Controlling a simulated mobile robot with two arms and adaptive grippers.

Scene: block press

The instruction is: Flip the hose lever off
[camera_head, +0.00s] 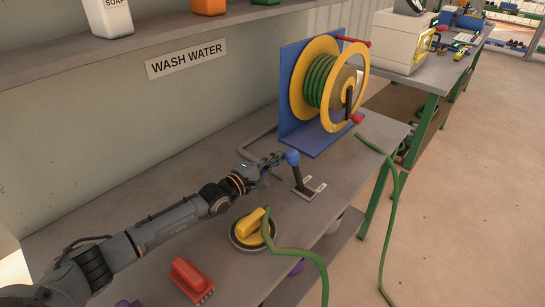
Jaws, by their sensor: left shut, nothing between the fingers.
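The stem leans slightly to the left in the picture. Two small pale labels (318,187) lie by the base, too small to read. My left gripper (279,160) is shut and empty, with its fingertips just left of the blue knob. I cannot tell whether they touch it. My right gripper is not in view.
A green hose reel (325,82) with yellow rims stands on a blue stand behind the lever. A yellow nozzle-like piece (249,222) on a round dark dish, a green hose (300,254) and a red brush (190,278) lie nearer. The grey bench (350,170) is clear right of the lever.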

